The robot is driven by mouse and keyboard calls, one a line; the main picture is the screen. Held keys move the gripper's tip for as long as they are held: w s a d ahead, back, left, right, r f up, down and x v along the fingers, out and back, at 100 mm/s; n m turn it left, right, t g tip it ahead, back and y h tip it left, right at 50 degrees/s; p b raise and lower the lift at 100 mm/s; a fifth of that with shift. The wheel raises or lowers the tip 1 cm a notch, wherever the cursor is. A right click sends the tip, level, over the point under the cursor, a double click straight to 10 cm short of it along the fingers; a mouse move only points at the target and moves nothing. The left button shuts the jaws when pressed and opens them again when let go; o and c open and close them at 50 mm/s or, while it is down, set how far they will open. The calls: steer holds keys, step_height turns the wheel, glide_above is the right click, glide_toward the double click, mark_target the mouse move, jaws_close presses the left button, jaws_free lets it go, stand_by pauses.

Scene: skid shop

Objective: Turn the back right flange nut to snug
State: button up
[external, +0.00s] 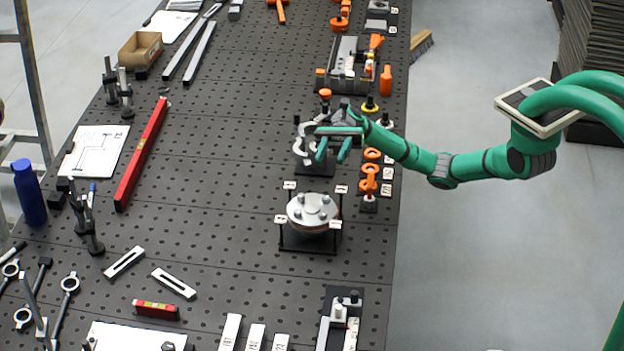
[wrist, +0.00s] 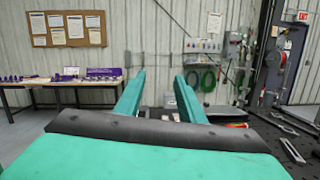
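A round metal flange (external: 313,211) with several nuts on top sits in a black stand near the table's right edge in the external view. Small white labels stand at the stand's corners. Which nut is the back right one, I cannot tell for sure. My green gripper (external: 332,150) is above the table, behind the flange and apart from it, over a grey clamp-like part. In the wrist view my gripper (wrist: 158,98) has its two fingers spread with nothing between them. The flange is not in the wrist view.
A black perforated table (external: 200,210) fills the external view. Orange parts (external: 369,180) stand right of my gripper. A machine vise (external: 345,68) is farther back. Table room left of the flange is clear.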

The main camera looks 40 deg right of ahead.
step_height(320, 180, down, 5)
steer(key=w+a+n+t+h, duration=0.2)
steer(key=a+t+h, duration=0.1)
steer(key=h, duration=0.1)
steer(key=t+h, duration=0.7)
steer(key=h, duration=0.1)
glide_toward(301, 195)
steer(key=x, duration=0.7)
steer(key=shift+f, duration=0.35)
steer(key=shift+d+f, duration=0.1)
jaws_close()
steer(key=shift+s, duration=0.15)
